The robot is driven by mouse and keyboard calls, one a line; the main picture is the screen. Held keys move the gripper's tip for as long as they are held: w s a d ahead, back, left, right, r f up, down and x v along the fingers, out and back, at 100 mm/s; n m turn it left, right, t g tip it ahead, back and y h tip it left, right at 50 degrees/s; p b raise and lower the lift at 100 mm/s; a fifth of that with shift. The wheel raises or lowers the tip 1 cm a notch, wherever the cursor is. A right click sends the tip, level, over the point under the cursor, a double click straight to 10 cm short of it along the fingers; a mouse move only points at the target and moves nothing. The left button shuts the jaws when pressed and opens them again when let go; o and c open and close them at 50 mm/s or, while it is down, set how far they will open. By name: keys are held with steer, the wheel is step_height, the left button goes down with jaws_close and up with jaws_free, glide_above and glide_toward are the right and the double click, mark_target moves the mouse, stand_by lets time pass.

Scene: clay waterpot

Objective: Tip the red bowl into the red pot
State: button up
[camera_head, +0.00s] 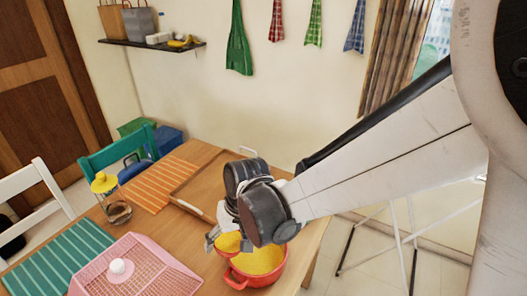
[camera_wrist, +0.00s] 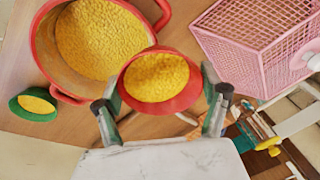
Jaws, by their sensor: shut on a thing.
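My gripper (camera_wrist: 162,104) is shut on the red bowl (camera_wrist: 182,102), with one finger at each side of it in the wrist view. The bowl holds yellow grain-like contents and shows close to the red pot's rim in that view. The red pot (camera_wrist: 45,48) has handles and also holds yellow contents. In the head view the pot (camera_head: 250,281) stands near the table's front right edge. My gripper (camera_head: 213,238) and the bowl, partly hidden by my wrist, are at the pot's upper left. Whether bowl and pot touch is unclear.
A pink wire basket (camera_head: 135,268) stands left of the pot. A small green bowl (camera_wrist: 32,113) with yellow contents is beside the pot. A yellow-lidded jar (camera_head: 115,209), a wooden tray (camera_head: 187,207), and orange (camera_head: 160,192) and green (camera_head: 60,257) mats are on the table.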

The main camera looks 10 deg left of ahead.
steer(key=shift+f, duration=0.55)
steer(key=shift+r, duration=0.1)
steer(key=shift+w+f+y+b, duration=0.1)
steer(key=shift+f+y+b, duration=0.2)
steer(key=shift+b, duration=0.2)
steer(key=shift+f+g+y+b, duration=0.3)
steer(key=shift+y+b, duration=0.2)
steer(key=shift+b, duration=0.2)
steer(key=shift+f+b, duration=0.1)
steer(key=shift+b, duration=0.2)
steer(key=shift+d+r+g+y+b, duration=0.1)
steer(key=shift+g+y+b, duration=0.25)
steer(key=shift+y+b, duration=0.4)
steer(key=shift+d+r+g+y+b, duration=0.1)
steer(key=shift+g+y+b, duration=0.25)
steer(key=shift+y+b, duration=0.35)
stand_by(0.5)
steer(key=shift+w+d+m+g+y+b, duration=0.2)
steer(key=shift+g+y+b, duration=0.15)
steer(key=shift+y+b, duration=0.95)
steer(key=shift+w+d+m+g+y+b, duration=0.1)
steer(key=shift+d+m+g+y+b, duration=0.2)
steer(key=shift+y+b, duration=0.95)
stand_by(1.3)
